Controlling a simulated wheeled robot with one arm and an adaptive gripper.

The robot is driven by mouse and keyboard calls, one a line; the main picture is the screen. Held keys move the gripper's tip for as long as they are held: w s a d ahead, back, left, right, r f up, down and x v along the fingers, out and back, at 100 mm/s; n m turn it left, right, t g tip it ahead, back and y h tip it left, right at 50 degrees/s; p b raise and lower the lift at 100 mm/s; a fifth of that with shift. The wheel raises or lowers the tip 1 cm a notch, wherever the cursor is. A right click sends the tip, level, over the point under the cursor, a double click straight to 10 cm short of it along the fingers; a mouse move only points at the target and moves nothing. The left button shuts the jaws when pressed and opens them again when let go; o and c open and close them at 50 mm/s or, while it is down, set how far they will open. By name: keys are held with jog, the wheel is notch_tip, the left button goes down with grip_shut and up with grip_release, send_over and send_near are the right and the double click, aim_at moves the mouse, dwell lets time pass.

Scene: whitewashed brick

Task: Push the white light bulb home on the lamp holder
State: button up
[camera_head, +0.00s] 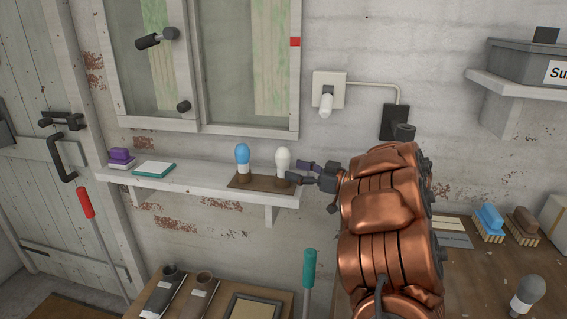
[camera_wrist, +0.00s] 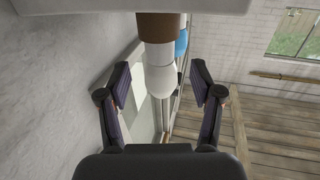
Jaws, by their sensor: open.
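The white light bulb (camera_head: 283,161) stands upright on a brown base strip (camera_head: 253,182) on the wall shelf. In the wrist view the white bulb (camera_wrist: 161,79) hangs upside down from its brown seat, between the fingers. My gripper (camera_head: 300,173) is open just right of the bulb, its fingers apart on both sides; no grip shows. The lamp holder (camera_head: 328,89) looks to be the pale square wall plate above the shelf, with a stubby white cylinder tilted down from it. I cannot see inside that cylinder.
A blue bulb (camera_head: 242,158) stands left of the white one on the same strip. The shelf (camera_head: 170,180) also bears a purple block and a teal-edged pad. A cable runs from the wall plate to a dark box (camera_head: 393,122). A window (camera_head: 225,60) is above the shelf.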

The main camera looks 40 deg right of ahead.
aim_at(282, 167)
jog(key=shift+p+x, duration=0.45)
jog(key=shift+x, duration=2.1)
jog(key=shift+f, duration=0.15)
grip_shut()
